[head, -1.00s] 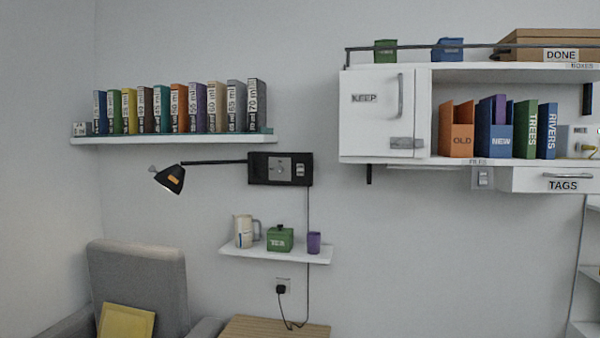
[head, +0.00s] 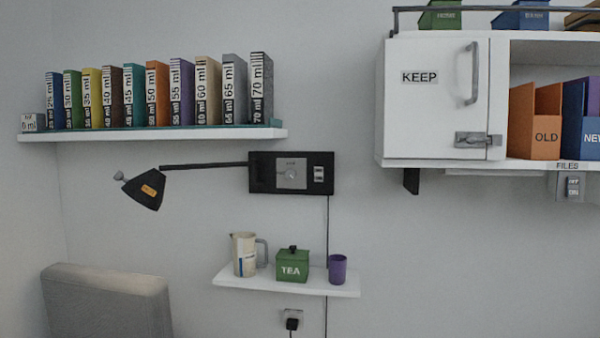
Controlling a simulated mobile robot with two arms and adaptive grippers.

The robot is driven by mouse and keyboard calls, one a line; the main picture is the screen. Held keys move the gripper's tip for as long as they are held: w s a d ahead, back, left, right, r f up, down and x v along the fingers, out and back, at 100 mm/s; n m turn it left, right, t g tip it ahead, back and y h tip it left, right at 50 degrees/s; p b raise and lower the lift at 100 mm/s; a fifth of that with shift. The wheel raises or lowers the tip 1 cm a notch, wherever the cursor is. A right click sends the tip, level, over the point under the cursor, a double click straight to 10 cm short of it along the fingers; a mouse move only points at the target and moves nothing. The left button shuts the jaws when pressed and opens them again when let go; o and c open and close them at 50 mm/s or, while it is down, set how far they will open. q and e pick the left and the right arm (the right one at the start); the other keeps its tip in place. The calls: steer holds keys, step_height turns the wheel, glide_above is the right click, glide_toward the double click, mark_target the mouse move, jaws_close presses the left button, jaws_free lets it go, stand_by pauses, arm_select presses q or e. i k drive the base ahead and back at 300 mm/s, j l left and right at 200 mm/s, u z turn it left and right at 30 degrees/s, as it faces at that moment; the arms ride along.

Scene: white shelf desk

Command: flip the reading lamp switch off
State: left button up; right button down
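The reading lamp has a black shade (head: 144,189) on a thin black arm that reaches left from a black wall box (head: 262,173). The box carries a grey plate with a round dial (head: 291,173) and, at its right, a small light-coloured rocker switch (head: 319,174). The switch's position is too small to tell. No glow shows at the lamp shade. Neither of my grippers is in the head view.
A book shelf (head: 205,134) hangs above the lamp. A small shelf (head: 335,291) below holds a jug (head: 244,254), a green TEA box (head: 292,267) and a purple cup (head: 337,268). A KEEP cabinet (head: 430,110) is at right, with another switch (head: 573,187) under its shelf. A grey chair (head: 105,300) stands lower left.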

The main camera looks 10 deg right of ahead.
mark_target(319, 171)
steer(key=i+j, duration=0.2)
steer(key=i, duration=0.3)
steer(key=i+j, duration=0.2)
steer(key=i, duration=0.25)
